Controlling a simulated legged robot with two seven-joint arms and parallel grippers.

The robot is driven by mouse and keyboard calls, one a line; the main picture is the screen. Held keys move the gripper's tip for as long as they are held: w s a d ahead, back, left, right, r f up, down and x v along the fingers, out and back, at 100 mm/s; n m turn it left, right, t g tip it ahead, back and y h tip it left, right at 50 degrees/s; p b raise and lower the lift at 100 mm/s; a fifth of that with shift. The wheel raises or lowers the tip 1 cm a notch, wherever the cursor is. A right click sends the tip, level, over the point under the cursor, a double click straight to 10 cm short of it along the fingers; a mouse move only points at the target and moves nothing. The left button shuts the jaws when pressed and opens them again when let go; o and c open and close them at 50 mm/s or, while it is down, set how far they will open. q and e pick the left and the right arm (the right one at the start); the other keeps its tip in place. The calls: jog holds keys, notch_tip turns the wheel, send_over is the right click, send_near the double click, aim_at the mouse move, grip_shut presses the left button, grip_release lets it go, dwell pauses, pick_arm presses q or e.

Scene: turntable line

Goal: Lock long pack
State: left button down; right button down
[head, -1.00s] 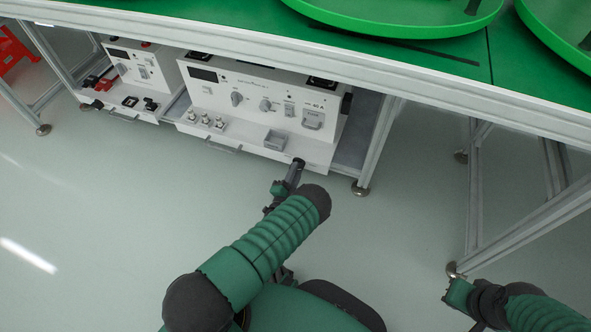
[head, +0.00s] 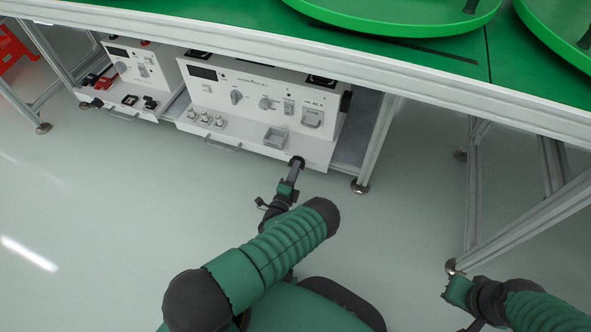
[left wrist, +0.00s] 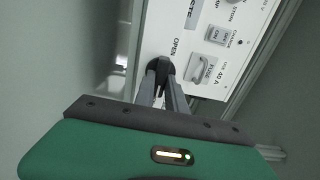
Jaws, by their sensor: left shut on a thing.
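The long pack (head: 248,128) is the wide white unit on the shelf under the table, with knobs, switches and a tray on it. Its panel (left wrist: 222,68) shows in the left wrist view, with the word OPEN beside a black lock knob (left wrist: 160,68). My left gripper (head: 294,168) is at the pack's front right corner. In the left wrist view its fingers (left wrist: 161,82) are shut on the black knob, hiding part of it. My right gripper (head: 449,284) is low at the right, away from the pack; its fingers are too unclear to read.
A shorter white unit (head: 128,80) stands left of the long pack. The table edge (head: 330,58) overhangs both, with green round trays (head: 400,25) on top. A metal table leg (head: 378,145) is close right of my left gripper. The floor in front is clear.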

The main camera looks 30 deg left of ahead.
pick_arm(q)
jog(key=shift+d+f, duration=0.15)
jog(key=shift+d, duration=0.1)
jog(key=c, duration=1.6)
grip_release()
jog(key=shift+o, duration=1.1)
jog(key=shift+a, duration=0.1)
